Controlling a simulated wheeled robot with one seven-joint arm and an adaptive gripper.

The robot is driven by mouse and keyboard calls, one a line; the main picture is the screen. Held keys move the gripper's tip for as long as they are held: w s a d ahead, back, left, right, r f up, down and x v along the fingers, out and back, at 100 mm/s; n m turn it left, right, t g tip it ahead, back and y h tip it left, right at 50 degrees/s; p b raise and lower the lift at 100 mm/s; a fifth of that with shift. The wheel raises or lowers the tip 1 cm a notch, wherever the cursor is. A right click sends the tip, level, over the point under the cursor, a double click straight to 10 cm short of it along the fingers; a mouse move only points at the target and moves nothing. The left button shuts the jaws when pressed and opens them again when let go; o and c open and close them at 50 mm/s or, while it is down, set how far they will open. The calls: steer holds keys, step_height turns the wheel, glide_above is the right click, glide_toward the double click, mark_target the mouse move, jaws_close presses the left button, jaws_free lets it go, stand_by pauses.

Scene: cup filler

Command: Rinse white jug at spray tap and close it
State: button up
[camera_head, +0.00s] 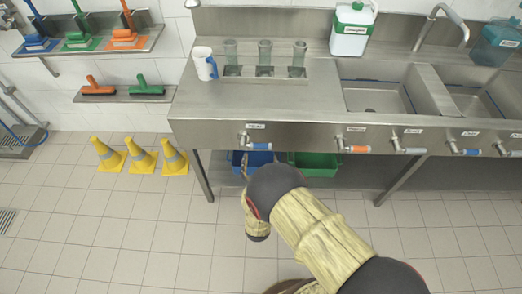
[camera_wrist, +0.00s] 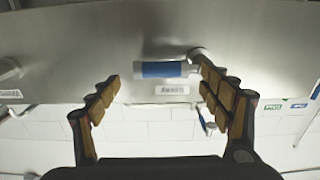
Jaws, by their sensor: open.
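The white jug (camera_head: 205,63) with a blue handle stands upright on the counter's left end, left of the tall glasses. A blue-handled valve (camera_head: 256,146) with a label above it is on the front panel; its handle lies horizontal. The same blue handle (camera_wrist: 163,69) shows in the wrist view. My gripper (camera_wrist: 160,80) is open and empty, its padded fingers on either side of the handle; whether they touch it I cannot tell. In the head view my arm hides the fingers. A nozzle (camera_head: 192,3) shows at the top edge above the counter.
Several other valves, one an orange-marked valve (camera_head: 353,149), line the panel to the right. Sink basins (camera_head: 378,98) and a white-green canister (camera_head: 352,30) are on the right. Blue and green crates (camera_head: 315,165) sit below. Yellow cones (camera_head: 140,157) stand on the floor left.

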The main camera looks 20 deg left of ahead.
steer(key=shift+v, duration=2.45)
